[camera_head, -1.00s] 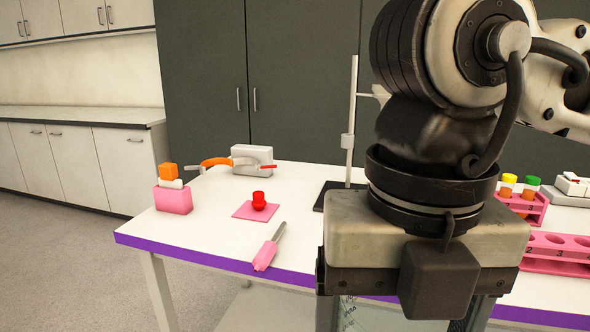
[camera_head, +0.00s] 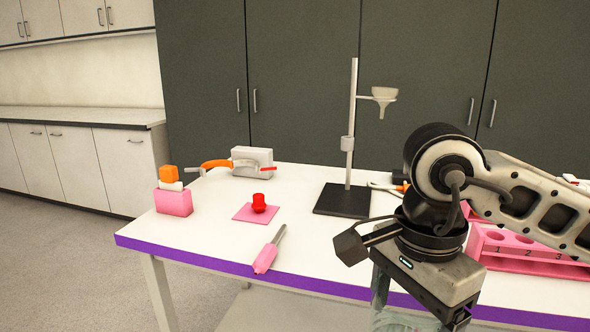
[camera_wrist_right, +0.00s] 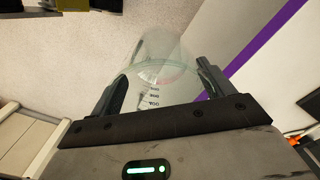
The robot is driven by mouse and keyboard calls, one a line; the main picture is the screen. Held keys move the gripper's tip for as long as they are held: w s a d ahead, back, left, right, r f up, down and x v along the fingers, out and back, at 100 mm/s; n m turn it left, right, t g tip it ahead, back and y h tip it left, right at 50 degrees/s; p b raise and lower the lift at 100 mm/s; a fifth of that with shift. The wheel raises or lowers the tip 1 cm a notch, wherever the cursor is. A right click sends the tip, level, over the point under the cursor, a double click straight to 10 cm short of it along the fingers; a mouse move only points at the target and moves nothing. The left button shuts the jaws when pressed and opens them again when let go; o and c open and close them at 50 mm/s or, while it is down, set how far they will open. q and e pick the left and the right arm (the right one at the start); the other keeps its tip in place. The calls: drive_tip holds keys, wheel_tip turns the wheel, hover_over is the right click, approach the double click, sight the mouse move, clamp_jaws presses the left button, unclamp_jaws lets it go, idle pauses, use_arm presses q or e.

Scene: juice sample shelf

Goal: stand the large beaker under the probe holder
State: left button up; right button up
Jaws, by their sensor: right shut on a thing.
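A large clear glass beaker with printed volume marks (camera_wrist_right: 160,72) is between the fingers of my right gripper (camera_wrist_right: 158,88), which is shut on it. In the head view this gripper (camera_head: 412,310) hangs at the table's front edge, with part of the beaker (camera_head: 395,322) visible low in the frame. The probe holder appears to be the stand with a dark base (camera_head: 343,202), an upright rod and a side arm carrying a grey funnel-shaped piece (camera_head: 382,96). The beaker is in front of the stand, apart from it. My left gripper is not in view.
The white table (camera_head: 215,255) has a purple edge. A pink numbered rack (camera_head: 535,249) is right. Table in front of the stand base is clear.

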drive_tip(key=w+d+f+n, duration=0.2)
drive_tip(key=d+f+n, duration=0.3)
drive_tip(key=f+n, duration=0.6)
drive_tip(key=shift+d+f+n, duration=0.15)
drive_tip(key=shift+d+n, duration=0.25)
drive_tip(key=shift+n, duration=0.5)
drive_tip(key=shift+w, duration=0.1)
